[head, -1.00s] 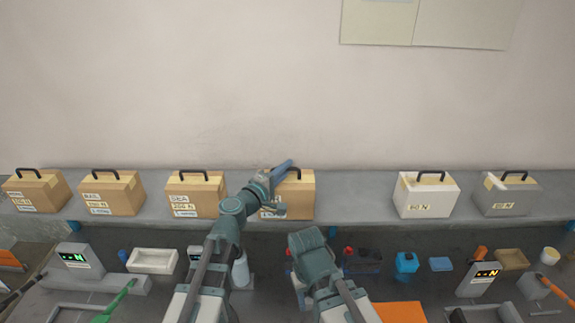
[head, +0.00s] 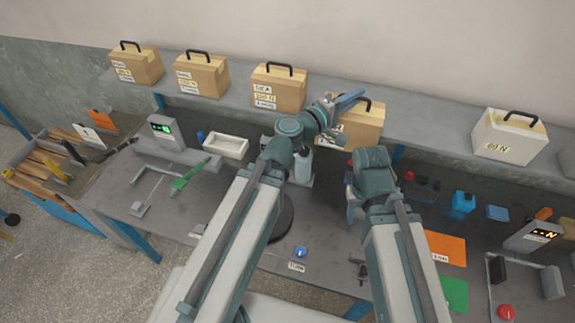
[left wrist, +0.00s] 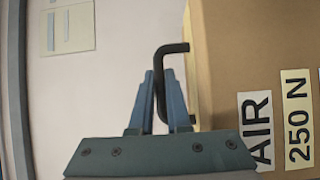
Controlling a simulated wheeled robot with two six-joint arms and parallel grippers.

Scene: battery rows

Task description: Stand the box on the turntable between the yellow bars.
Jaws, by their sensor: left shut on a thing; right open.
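A tan cardboard box (head: 362,126) is at the upper shelf, partly hidden behind my left gripper (head: 350,102). Its black handle (left wrist: 160,78) and labels reading "AIR" and "250 N" show in the left wrist view. My left gripper is shut on the handle; I cannot tell whether the box is lifted off the shelf. A dark round disc (head: 281,220) on the lower bench, probably the turntable, is mostly hidden by my left arm. No yellow bars can be made out. My right gripper (head: 352,208) is open and empty, low over the bench.
Three more tan boxes, including one (head: 278,90) beside mine, and a white box (head: 509,138) stand on the grey shelf (head: 430,128). The bench below holds a white tray (head: 225,145), a green-lit display (head: 162,128), an orange sheet (head: 446,248) and a blue knob (head: 301,252).

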